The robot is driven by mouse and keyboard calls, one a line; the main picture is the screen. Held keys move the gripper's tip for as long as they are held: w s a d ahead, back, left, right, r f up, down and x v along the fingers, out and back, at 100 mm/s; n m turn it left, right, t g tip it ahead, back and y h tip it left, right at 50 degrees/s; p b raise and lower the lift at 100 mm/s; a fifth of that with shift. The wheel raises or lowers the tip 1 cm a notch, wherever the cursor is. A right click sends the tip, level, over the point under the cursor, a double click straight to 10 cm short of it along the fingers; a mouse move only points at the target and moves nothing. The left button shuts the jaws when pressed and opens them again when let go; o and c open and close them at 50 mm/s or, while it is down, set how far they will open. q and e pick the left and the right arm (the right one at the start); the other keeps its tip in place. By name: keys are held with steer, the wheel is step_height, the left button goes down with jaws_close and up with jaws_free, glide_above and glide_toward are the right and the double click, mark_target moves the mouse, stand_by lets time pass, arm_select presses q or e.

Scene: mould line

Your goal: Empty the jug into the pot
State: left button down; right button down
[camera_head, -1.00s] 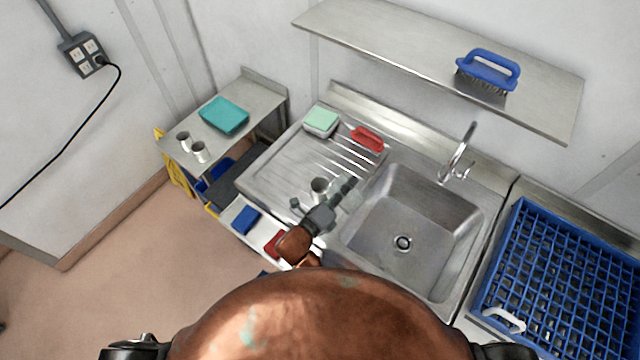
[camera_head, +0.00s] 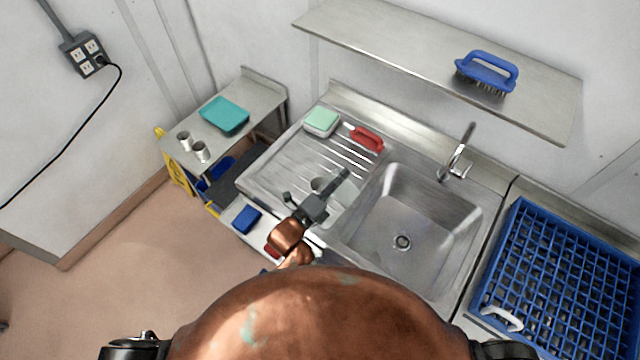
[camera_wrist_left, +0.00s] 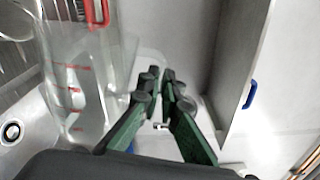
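The jug (camera_wrist_left: 75,85) is clear with red graduation marks and fills the left of the left wrist view. In the head view the jug (camera_head: 346,194) is a faint pale shape on the drainboard, partly behind my left gripper (camera_head: 341,178). My left fingers (camera_wrist_left: 160,76) also show in the wrist view, beside the jug with a narrow gap between the tips. A pale curved part, possibly the jug's handle, is near the fingertips; I cannot tell whether they touch it. A small grey metal pot (camera_head: 318,184) stands left of the gripper, partly hidden. My right gripper is out of view.
The sink basin (camera_head: 408,243) and tap (camera_head: 457,155) are to the right. A red-handled brush (camera_head: 367,138) and a green-topped sponge box (camera_head: 321,121) lie behind. A shelf (camera_head: 400,45) overhangs the back. Two metal cups (camera_head: 200,151) stand on the side table.

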arm_select(q)
steer(key=shift+w+a+r+n, duration=0.3)
steer(key=shift+w+a, duration=0.1)
steer(key=shift+a, duration=0.05)
steer(key=shift+w+a+r+n+p, duration=0.15)
steer(key=shift+n+p, duration=0.25)
steer(key=shift+p, duration=0.05)
steer(key=shift+w+a+r+n+p, duration=0.35)
steer(key=shift+w+a+n+p, duration=0.35)
steer(key=shift+a+n+p, duration=0.15)
stand_by(0.8)
